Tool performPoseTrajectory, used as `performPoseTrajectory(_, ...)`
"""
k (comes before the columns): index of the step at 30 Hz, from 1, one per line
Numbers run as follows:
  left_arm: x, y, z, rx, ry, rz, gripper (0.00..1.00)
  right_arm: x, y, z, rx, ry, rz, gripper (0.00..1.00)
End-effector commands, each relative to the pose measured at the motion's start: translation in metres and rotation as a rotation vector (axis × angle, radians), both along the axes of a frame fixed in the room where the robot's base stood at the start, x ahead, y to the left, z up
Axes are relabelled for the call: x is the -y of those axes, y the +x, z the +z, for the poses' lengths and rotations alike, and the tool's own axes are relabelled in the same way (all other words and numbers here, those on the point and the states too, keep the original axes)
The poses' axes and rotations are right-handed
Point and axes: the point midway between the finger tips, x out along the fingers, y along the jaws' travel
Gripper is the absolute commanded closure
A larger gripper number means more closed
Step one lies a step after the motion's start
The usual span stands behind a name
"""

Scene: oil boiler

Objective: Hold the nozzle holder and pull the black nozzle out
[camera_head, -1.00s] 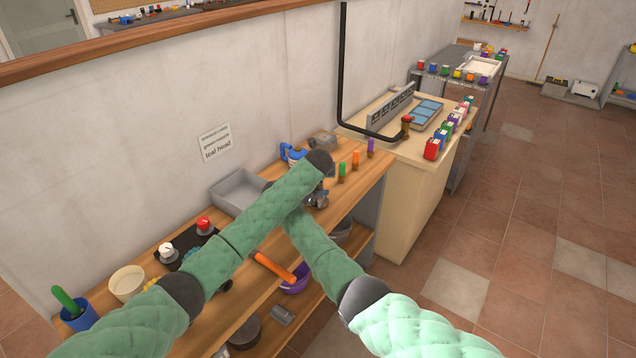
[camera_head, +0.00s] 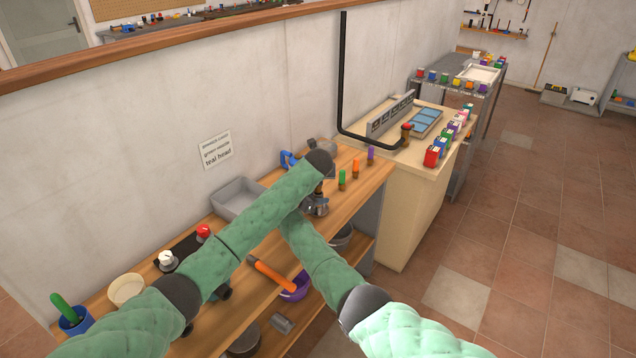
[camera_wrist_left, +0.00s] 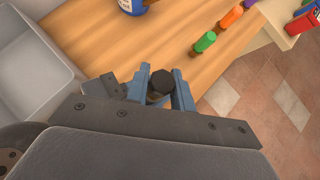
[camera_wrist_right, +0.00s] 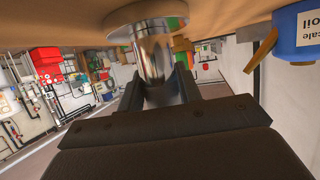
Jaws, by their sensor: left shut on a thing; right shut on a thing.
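In the left wrist view, the black nozzle (camera_wrist_left: 160,83) stands between the blue-grey fingers of my left gripper (camera_wrist_left: 160,92). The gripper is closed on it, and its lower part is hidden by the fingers. In the right wrist view, the shiny metal nozzle holder (camera_wrist_right: 154,50) is between the dark fingers of my right gripper (camera_wrist_right: 157,84), which is shut on it. In the head view both arms cross over the wooden bench, and the left arm covers much of the grip area. I cannot tell there whether the nozzle is seated in the holder.
A grey bin (camera_head: 237,213) stands on the wooden bench (camera_head: 240,317). Upright green (camera_head: 342,180), orange (camera_head: 355,166) and purple (camera_head: 370,155) pieces stand to the right. A blue bottle (camera_wrist_right: 298,30) is close by in the right wrist view. Tiled floor is clear at right.

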Motion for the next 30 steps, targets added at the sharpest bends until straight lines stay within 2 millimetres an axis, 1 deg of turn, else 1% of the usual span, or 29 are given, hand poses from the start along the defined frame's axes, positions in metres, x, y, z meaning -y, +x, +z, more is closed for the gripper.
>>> performPoseTrajectory(1, 0.0, 0.001, 0.013, 0.005, 0.001, -0.001, 1.0, 0.0, 0.0, -0.001, -0.001, -0.001, -0.001, 0.9)
performPoseTrajectory(6, 0.001, 0.001, 0.044, 0.005, -0.001, -0.001, 1.0, 0.0, 0.0, -0.001, -0.001, -0.001, -0.001, 0.9)
performPoseTrajectory(12, 0.0, 0.001, 0.068, 0.003, -0.001, -0.001, 1.0, 0.0, 0.0, -0.001, -0.001, -0.001, -0.001, 0.9)
performPoseTrajectory(16, 0.0, 0.0, 0.073, 0.001, 0.0, 0.0, 1.0, 0.0, 0.0, -0.001, -0.001, -0.001, -0.001, 0.9)
performPoseTrajectory(24, 0.001, 0.0, 0.075, 0.001, 0.0, 0.0, 1.0, 0.0, 0.0, -0.001, -0.001, -0.001, -0.001, 0.9)
performPoseTrajectory(25, 0.001, 0.0, 0.075, 0.001, 0.0, 0.0, 1.0, 0.0, 0.0, -0.001, -0.001, -0.001, -0.001, 0.6)
performPoseTrajectory(28, 0.001, 0.0, 0.075, 0.001, 0.0, 0.0, 1.0, 0.0, 0.0, -0.001, -0.001, -0.001, -0.001, 0.4)
performPoseTrajectory(30, 0.001, 0.0, 0.075, 0.001, -0.001, -0.001, 1.0, 0.0, 0.0, -0.001, -0.001, -0.001, -0.001, 0.4)
